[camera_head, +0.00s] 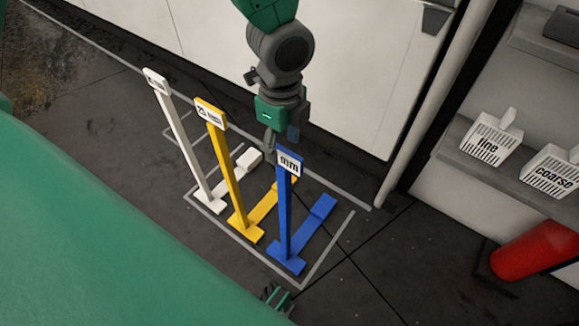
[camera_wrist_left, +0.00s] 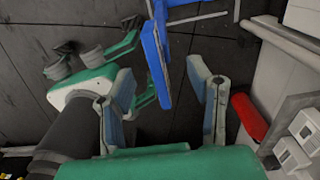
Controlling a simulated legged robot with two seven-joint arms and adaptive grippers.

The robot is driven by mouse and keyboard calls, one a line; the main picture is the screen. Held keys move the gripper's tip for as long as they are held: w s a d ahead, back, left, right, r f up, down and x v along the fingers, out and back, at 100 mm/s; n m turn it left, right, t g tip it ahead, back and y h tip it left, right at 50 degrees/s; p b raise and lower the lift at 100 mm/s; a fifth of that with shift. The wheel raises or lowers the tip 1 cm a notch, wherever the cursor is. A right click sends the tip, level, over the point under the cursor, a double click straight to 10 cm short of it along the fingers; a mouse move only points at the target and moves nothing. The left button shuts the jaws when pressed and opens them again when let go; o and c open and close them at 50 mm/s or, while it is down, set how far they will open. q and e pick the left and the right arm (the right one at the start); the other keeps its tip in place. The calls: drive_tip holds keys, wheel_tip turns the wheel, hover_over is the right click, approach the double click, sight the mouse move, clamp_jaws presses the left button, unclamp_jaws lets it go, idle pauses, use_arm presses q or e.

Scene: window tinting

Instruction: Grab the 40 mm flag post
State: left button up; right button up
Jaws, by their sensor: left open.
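The blue flag post (camera_head: 284,220) stands upright on a flat blue base, at the right of a row of three. Its label shows only "mm"; the number is hidden. The yellow post (camera_head: 226,180) reads 25 mm. The white post (camera_head: 180,145) has a label too small to read. My left gripper (camera_head: 281,142) comes down from the top, by the upper end of the blue post. In the left wrist view its fingers (camera_wrist_left: 168,95) are apart, and the blue post (camera_wrist_left: 155,55) shows between and beyond them. I cannot tell whether they touch it.
Light lines on the dark floor frame the posts. A white panel (camera_head: 350,80) stands behind. At right, a shelf (camera_head: 530,190) carries white holders marked "fine" (camera_head: 490,140) and "coarse" (camera_head: 552,172), with a red cylinder (camera_head: 535,250) below. Floor right of the blue post is clear.

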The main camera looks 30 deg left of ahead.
sight(285, 165)
use_arm(q)
drive_tip(key=shift+d+f, duration=0.1)
drive_tip(key=shift+f, duration=0.5)
drive_tip(key=shift+d+f, duration=0.2)
drive_tip(key=shift+d, duration=0.1)
drive_tip(key=shift+f+b, duration=0.35)
drive_tip(key=shift+b, duration=0.2)
drive_tip(key=f+b, duration=0.1)
drive_tip(key=f, duration=0.2)
drive_tip(key=f+b, duration=0.1)
drive_tip(key=shift+s+a+f+b, duration=0.1)
drive_tip(key=shift+a+f+b, duration=0.1)
drive_tip(key=shift+a+b, duration=0.2)
drive_tip(key=shift+r, duration=0.1)
use_arm(e)
wheel_tip(285, 165, down, 4)
drive_tip(key=shift+d+f, duration=0.1)
drive_tip(key=shift+d, duration=0.05)
use_arm(q)
drive_tip(key=shift+d+r, duration=0.1)
drive_tip(key=shift+d, duration=0.15)
clamp_jaws()
use_arm(e)
drive_tip(key=shift+d, duration=0.15)
